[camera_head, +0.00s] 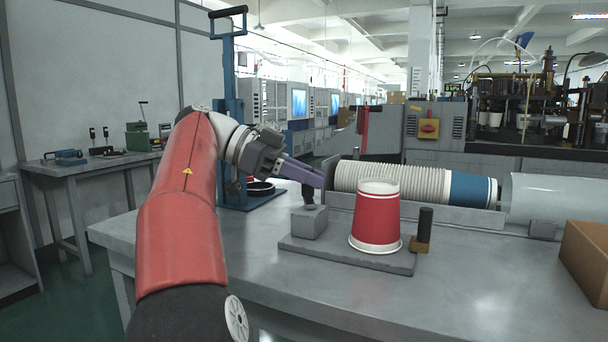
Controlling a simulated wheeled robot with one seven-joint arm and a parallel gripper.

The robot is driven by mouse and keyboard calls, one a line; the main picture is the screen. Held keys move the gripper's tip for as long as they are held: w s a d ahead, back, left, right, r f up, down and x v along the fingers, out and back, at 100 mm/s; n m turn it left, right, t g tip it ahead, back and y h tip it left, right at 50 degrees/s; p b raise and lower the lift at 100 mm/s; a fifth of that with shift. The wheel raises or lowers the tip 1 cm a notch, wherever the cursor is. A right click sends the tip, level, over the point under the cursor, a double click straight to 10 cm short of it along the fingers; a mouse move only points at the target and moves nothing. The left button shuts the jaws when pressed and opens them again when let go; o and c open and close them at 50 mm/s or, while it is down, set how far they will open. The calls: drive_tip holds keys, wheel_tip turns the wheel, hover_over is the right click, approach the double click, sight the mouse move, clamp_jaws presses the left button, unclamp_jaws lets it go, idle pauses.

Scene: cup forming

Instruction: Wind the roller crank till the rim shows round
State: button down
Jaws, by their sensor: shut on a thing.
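A red paper cup (376,218) with white bands stands wide end down on a grey base plate (345,260) on the bench. A black upright roller (425,222) on a brass-coloured block (420,246) stands close to the cup's right side. A grey block (308,222) sits on the plate's left part, with the dark crank handle (307,197) rising from it. My gripper (318,180), with purple fingers, reaches in from the left and is shut on the crank handle's upper end. The fingers hide the grip itself. The rim's roundness cannot be judged from here.
Behind the cup, a long stack of white cups (400,183) with a blue end lies in a grey trough. A cardboard box (586,255) stands at the right edge. A blue hand press (232,110) stands behind my arm. The bench front (450,305) is clear.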

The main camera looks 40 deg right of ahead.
drive_tip(key=shift+s+d+m+g+y, duration=0.1)
drive_tip(key=shift+d+m+g+y, duration=0.05)
drive_tip(key=shift+m+g+y, duration=0.3)
idle(0.4)
drive_tip(key=c, duration=1.3)
unclamp_jaws()
drive_tip(key=shift+y, duration=0.25)
